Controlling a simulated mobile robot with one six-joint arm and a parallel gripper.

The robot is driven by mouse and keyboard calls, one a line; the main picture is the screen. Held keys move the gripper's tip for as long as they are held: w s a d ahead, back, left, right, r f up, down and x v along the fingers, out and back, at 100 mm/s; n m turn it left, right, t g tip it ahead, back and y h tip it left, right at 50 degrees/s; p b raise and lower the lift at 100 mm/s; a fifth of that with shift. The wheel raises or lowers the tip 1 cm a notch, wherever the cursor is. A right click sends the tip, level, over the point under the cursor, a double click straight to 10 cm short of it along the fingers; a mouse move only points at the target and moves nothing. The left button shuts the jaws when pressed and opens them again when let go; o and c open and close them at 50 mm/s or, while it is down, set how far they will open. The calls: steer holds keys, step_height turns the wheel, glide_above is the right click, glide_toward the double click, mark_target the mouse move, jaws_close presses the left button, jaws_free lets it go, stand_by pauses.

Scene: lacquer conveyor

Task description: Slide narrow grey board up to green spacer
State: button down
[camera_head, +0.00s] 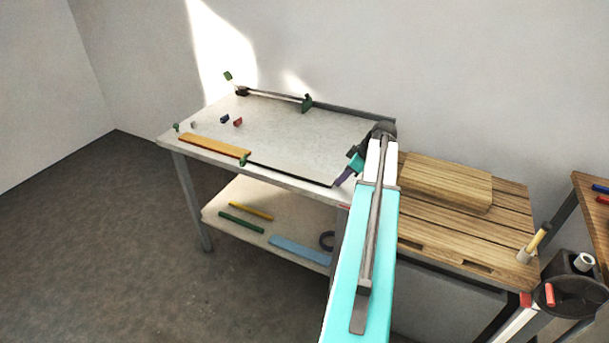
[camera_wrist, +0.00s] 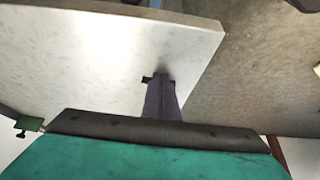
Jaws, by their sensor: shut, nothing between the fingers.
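My gripper (camera_head: 343,179) is shut and empty at the front right corner of the pale bench top. In the wrist view its purple fingers (camera_wrist: 161,88) are together over the bench's edge, with a small black piece beside the tips. A narrow pale grey strip (camera_head: 272,95) lies along the bench's back edge, probably the grey board. A green piece (camera_head: 307,103) stands at its right end. Other small green pieces stand at the left corner (camera_head: 176,127) and the front edge (camera_head: 243,160). I cannot tell which is the spacer. My gripper is apart from all these.
An orange board (camera_head: 214,146) lies along the bench's front left edge. Small blue (camera_head: 224,118) and red (camera_head: 238,122) blocks sit on the top. A dark rail (camera_head: 355,111) runs along the back right. A wooden table (camera_head: 450,225) stands to the right. The bench's middle is clear.

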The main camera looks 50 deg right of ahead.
steer(key=shift+w, duration=0.15)
steer(key=shift+s, duration=0.2)
steer(key=shift+s+d, duration=0.25)
steer(key=shift+s, duration=0.55)
steer(key=shift+r+p, duration=1.15)
steer(key=shift+r, duration=1.85)
